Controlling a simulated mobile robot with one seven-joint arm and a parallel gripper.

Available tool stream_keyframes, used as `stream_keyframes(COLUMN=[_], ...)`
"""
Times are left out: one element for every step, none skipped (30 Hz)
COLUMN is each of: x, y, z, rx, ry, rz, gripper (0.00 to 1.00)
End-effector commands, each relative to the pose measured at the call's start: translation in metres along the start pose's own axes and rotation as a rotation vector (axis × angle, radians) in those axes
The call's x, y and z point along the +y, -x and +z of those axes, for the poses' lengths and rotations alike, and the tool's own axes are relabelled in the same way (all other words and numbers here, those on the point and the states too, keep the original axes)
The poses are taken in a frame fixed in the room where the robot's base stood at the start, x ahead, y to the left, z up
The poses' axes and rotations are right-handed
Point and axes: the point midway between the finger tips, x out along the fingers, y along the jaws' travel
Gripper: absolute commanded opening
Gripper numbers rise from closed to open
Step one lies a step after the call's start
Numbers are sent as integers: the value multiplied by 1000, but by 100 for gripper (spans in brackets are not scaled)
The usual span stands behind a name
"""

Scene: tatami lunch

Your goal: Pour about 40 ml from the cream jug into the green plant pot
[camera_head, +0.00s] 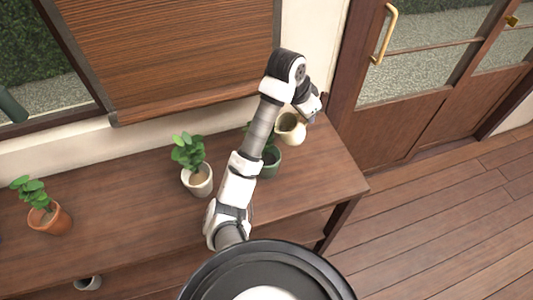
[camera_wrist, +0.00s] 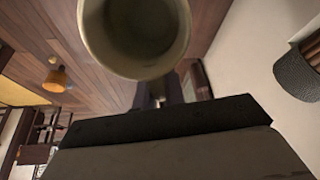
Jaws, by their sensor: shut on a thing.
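The cream jug (camera_head: 291,128) is held at the right end of the wooden table, with my gripper (camera_head: 313,116) shut on it. In the wrist view the jug (camera_wrist: 88,38) shows its round rim and hollow inside, above the dark gripper body. I cannot tell how much liquid is inside. The green plant pot (camera_head: 268,162) stands on the table, just left of and nearer than the jug. My arm partly hides it and its leafy plant. The jug and the pot look close, but I cannot tell from here whether they touch.
The table (camera_head: 120,187) also bears a white plant pot (camera_head: 198,181) and a terracotta plant pot (camera_head: 49,219) to the left. A wall with a wooden shutter (camera_head: 190,50) is behind. A wooden door (camera_head: 420,90) and free floor are at the right.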

Motion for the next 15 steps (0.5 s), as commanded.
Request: stream_keyframes(x=[-1, -1, -1, -1, -1, -2, -2, -1, -1, -1, 0, 0, 1, 1, 1], y=[-5, -8, -13, -16, -20, -24, -28, -32, -36, -40, -45, -51, -55, -59, -64], z=[0, -1, 0, 0, 0, 0, 1, 0, 0, 1, 2, 4, 5, 6, 7], rx=[-33, -53, -80, -100, -121, -148, -170, -193, -223, -246, -260, -274, -286, -298, -314], ry=[-3, -2, -1, -2, -1, -1, -1, -2, -1, -1, 1, 1, 1, 1, 0], rz=[-2, -2, -2, -2, -1, -1, -1, 2, 2, 2, 5, 8, 9, 10, 10], gripper=[0, 0, 0, 0, 0, 0, 0, 0, 0, 0, 0, 0, 0, 0, 0])
